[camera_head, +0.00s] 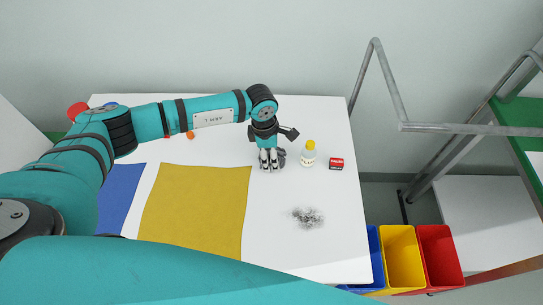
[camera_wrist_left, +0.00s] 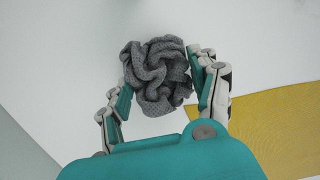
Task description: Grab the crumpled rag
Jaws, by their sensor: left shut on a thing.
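The crumpled rag (camera_wrist_left: 156,76) is dark grey and bunched into a ball. It shows in the left wrist view between the two fingers of my left gripper (camera_wrist_left: 160,88). In the head view only part of the rag (camera_head: 280,157) shows beside the fingers, and the rest is hidden behind them. My left gripper (camera_head: 268,160) points down at the white table and is shut on the rag. I cannot tell whether the rag still touches the table. My right gripper is not in either view.
On the white table (camera_head: 330,240), a yellow-capped bottle (camera_head: 308,154) and a small red box (camera_head: 336,164) stand right of the gripper. A dark speckled smudge (camera_head: 308,217) lies nearer. A yellow mat (camera_head: 195,210) and blue mat (camera_head: 120,195) lie left. Coloured bins (camera_head: 402,257) stand beyond the right edge.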

